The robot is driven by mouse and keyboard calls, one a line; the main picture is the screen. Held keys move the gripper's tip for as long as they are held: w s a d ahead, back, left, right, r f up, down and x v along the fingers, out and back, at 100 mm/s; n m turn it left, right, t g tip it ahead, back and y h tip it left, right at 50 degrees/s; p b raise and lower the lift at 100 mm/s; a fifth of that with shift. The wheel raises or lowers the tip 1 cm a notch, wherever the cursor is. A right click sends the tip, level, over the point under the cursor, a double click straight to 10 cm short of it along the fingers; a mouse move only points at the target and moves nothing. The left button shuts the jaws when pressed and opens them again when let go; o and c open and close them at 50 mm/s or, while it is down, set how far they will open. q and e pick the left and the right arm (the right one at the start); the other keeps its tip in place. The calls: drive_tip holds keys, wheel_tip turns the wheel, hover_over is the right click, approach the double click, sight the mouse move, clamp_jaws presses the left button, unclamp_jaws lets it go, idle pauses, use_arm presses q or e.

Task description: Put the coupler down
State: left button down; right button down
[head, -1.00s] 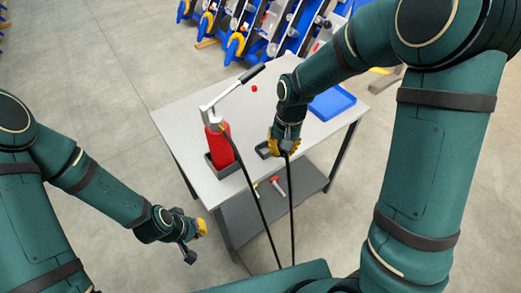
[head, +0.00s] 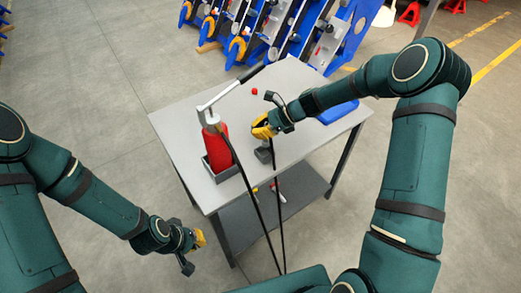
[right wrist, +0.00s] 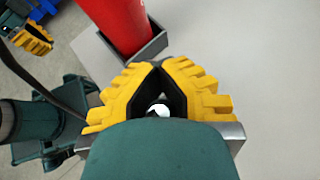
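My right gripper (head: 263,128) is above the table, right of the red pump bottle. In the right wrist view its yellow fingers (right wrist: 158,85) are close together around a small pale, shiny piece (right wrist: 159,108), which looks like the coupler; most of it is hidden. A black hose (head: 277,190) hangs down from this gripper. Just below the gripper, a small grey holder (head: 264,154) is on the table; I cannot tell whether the coupler touches it. My left gripper (head: 199,239) hangs apart from the table at lower left, its finger gap unclear.
The grey table (head: 185,120) bears the red bottle (head: 217,150) in a grey tray (head: 224,172), a pump handle (head: 232,88), a small red cap (head: 254,91) and a blue tray (head: 337,112). A lower shelf (head: 245,222) is underneath. Blue machinery (head: 290,30) stands behind.

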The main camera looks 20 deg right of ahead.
wheel_tip(320, 180, down, 7)
drive_tip(key=shift+f+b, duration=0.1)
drive_tip(key=shift+b, duration=0.5)
drive_tip(key=c, duration=1.1)
unclamp_jaws()
drive_tip(key=shift+c, duration=0.2)
drive_tip(key=p+v, duration=0.2)
drive_tip(key=v, duration=1)
drive_tip(key=s+a+f+n, duration=0.1)
drive_tip(key=f, duration=0.1)
drive_tip(key=s+a+f+n+g+h, duration=0.1)
drive_tip(key=s+a+f, duration=0.1)
drive_tip(key=s+a+f+n+h, duration=0.1)
drive_tip(key=s+a+f, duration=0.1)
drive_tip(key=shift+f+n+g, duration=0.1)
drive_tip(key=shift+n+g, duration=0.2)
drive_tip(key=shift+g, duration=0.1)
drive_tip(key=s+a+f+n+h, duration=0.2)
drive_tip(key=s+a+f+n, duration=0.1)
drive_tip(key=s+n, duration=0.5)
drive_tip(key=s+a+f+n+h, duration=0.2)
drive_tip(key=s+a+f+n, duration=0.2)
drive_tip(key=s, duration=0.5)
drive_tip(key=a+n, duration=0.2)
drive_tip(key=n, duration=0.1)
drive_tip(key=shift+a+n+h, duration=0.25)
drive_tip(key=shift+n+h, duration=0.05)
drive_tip(key=shift+n, duration=0.1)
